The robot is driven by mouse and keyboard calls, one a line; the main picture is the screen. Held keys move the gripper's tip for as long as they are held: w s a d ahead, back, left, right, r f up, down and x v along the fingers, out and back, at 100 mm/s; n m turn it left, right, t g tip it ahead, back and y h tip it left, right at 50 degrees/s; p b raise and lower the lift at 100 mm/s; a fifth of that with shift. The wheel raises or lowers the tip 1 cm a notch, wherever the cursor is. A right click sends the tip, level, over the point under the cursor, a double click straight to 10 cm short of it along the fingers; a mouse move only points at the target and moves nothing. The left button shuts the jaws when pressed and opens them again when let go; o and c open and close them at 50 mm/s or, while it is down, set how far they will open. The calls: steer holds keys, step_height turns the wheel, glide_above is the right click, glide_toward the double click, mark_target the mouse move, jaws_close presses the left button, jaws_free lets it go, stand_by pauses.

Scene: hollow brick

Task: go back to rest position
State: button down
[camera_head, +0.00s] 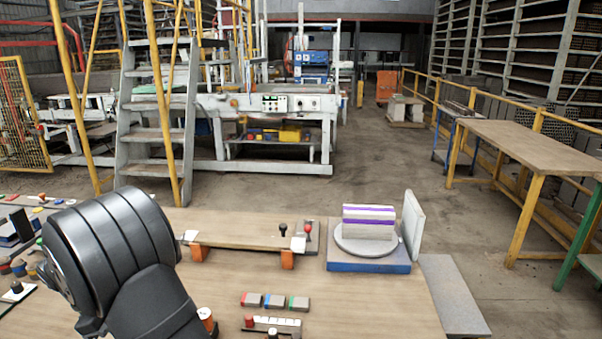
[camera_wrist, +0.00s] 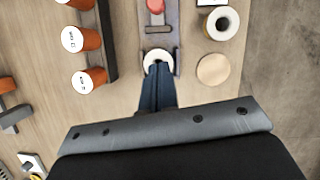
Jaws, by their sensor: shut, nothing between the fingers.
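My gripper (camera_wrist: 158,72) shows in the wrist view, with its dark blue-grey fingers together and nothing between them. The fingertips overlap a white round piece (camera_wrist: 151,56) at the near end of a grey-blue holder (camera_wrist: 158,25) in the picture. I cannot tell whether they touch it or are above it. In the head view, my black arm fills the lower left and the gripper itself does not show. A block with white and purple stripes (camera_head: 368,221) rests on a grey round plate (camera_head: 345,243) on a blue base (camera_head: 370,266), right of my arm.
The wrist view shows several orange cups (camera_wrist: 80,38), a white ring (camera_wrist: 221,23) and a beige disc (camera_wrist: 213,69). In the head view, a raised wooden board (camera_head: 235,228) and small coloured blocks (camera_head: 275,300) lie on the bench (camera_head: 400,310).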

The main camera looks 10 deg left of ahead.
step_height(320, 180, up, 7)
steer(key=w+m+y, duration=0.2)
steer(key=y, duration=0.2)
step_height(320, 180, down, 11)
steer(key=shift+g, duration=0.4)
steer(key=shift+s+a+r, duration=0.1)
steer(key=shift+s+r, duration=0.05)
steer(key=shift+r, duration=1.2)
steer(key=shift+s+r, duration=0.1)
steer(key=shift+r, duration=1.2)
